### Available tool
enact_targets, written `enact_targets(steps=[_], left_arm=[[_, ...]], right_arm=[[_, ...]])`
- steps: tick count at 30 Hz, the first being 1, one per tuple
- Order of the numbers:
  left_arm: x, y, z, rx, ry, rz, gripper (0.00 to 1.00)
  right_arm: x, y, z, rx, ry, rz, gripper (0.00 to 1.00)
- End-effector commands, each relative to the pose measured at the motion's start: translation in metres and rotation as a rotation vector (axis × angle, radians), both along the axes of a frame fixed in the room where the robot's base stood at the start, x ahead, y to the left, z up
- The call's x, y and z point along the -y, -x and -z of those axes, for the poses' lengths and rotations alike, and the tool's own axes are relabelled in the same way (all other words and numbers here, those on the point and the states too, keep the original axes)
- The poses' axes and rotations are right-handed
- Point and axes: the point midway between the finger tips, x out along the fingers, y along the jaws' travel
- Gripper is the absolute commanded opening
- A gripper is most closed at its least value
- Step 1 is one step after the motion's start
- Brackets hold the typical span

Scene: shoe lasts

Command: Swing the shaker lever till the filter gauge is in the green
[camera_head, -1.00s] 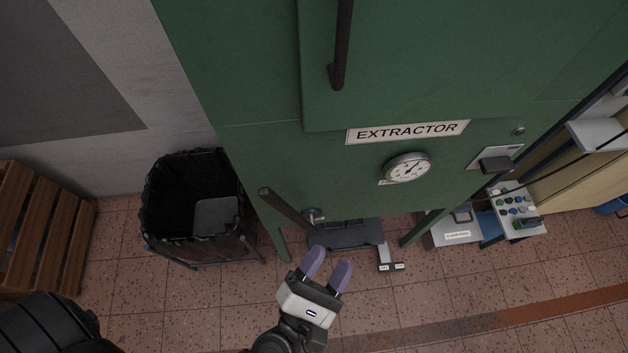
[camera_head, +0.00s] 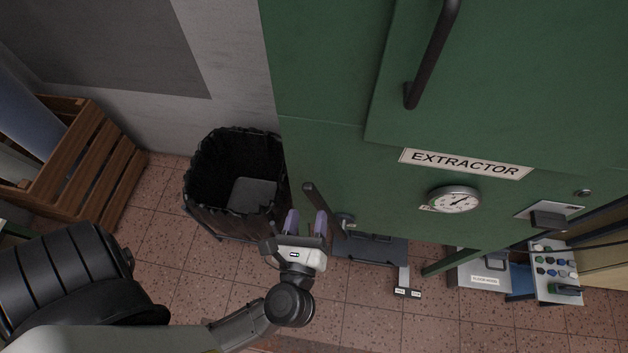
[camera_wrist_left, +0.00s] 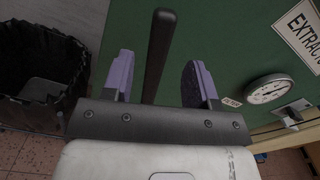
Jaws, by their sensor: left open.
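The green extractor cabinet (camera_head: 330,150) carries a round white filter gauge (camera_head: 454,200) below its EXTRACTOR label. The gauge also shows in the left wrist view (camera_wrist_left: 268,89); its reading is too small to tell. The dark shaker lever (camera_head: 322,206) sticks out from a pivot low on the cabinet front, its free end up and to the left. My left gripper (camera_head: 306,222) is open with purple fingers, close to the lever. In the left wrist view the lever (camera_wrist_left: 158,60) stands in the gap between the fingers (camera_wrist_left: 155,85); contact cannot be told. My right gripper is not seen.
A black-lined bin (camera_head: 222,190) stands left of the cabinet. A wooden crate (camera_head: 90,165) is further left. A dark pedal plate (camera_head: 372,247) lies under the cabinet. A button panel (camera_head: 555,270) stands at the right. A dark handle (camera_head: 432,55) juts from the cabinet above.

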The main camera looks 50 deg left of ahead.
Motion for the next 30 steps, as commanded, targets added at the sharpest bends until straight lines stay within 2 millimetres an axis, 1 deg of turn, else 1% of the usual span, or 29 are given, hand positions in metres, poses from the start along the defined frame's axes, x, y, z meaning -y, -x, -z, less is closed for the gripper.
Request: enact_targets(steps=[1, 6, 13, 19, 30], left_arm=[[-0.006, -0.009, -0.002, 0.004, -0.003, 0.001, 0.53], [-0.024, -0.033, -0.002, 0.002, -0.003, 0.001, 0.53], [-0.041, -0.056, -0.001, 0.000, -0.004, 0.001, 0.53], [-0.048, -0.065, 0.000, 0.000, -0.002, 0.001, 0.53], [-0.049, -0.066, 0.000, -0.001, -0.002, 0.001, 0.52]], right_arm=[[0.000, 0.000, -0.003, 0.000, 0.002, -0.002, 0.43], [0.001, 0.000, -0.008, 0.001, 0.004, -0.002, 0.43], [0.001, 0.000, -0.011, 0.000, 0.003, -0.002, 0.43], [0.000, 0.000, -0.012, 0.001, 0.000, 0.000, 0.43], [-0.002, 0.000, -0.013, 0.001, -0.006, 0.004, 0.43]])
